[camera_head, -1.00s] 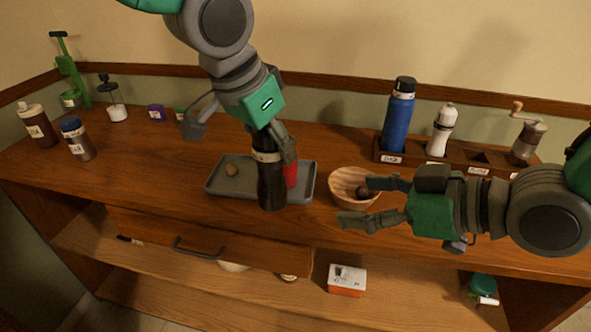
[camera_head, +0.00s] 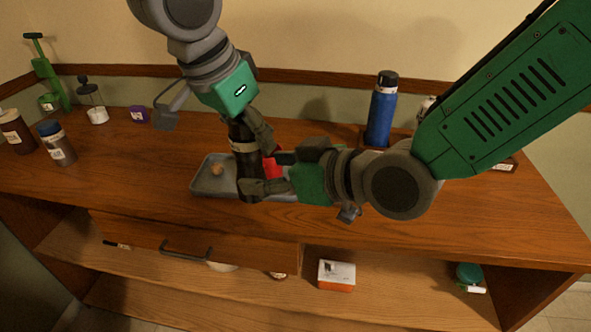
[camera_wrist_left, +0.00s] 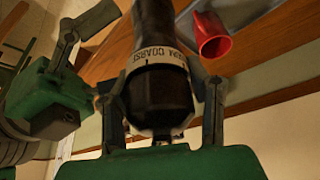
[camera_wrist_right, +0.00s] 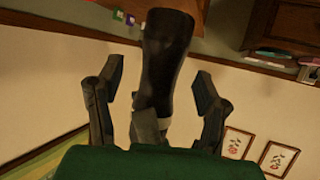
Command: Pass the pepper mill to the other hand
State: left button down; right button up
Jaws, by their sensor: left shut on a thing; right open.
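The dark pepper mill (camera_head: 247,170) with a pale lettered band is held upright, in front of the grey tray. My left gripper (camera_head: 243,128) is shut on its upper part from above. The left wrist view shows the mill (camera_wrist_left: 158,85) between the fingers (camera_wrist_left: 160,110). My right gripper (camera_head: 264,172) is open at the mill's lower part, coming from the right. In the right wrist view the mill (camera_wrist_right: 166,65) stands between the spread fingers (camera_wrist_right: 152,95). I cannot tell whether these fingers touch it.
The grey tray (camera_head: 205,188) holds a small round brown thing (camera_head: 217,169). A red cup (camera_head: 272,167) is close behind the mill. A blue bottle (camera_head: 382,112) stands at the back right. Bottles (camera_head: 57,145) stand at left. The counter's front middle is clear.

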aim_at(261, 171)
jog(key=shift+x, duration=1.85)
jog(key=c, duration=1.3)
pick_arm(q)
jog(key=c, duration=0.8)
grip_release()
jog(key=shift+r, duration=0.1)
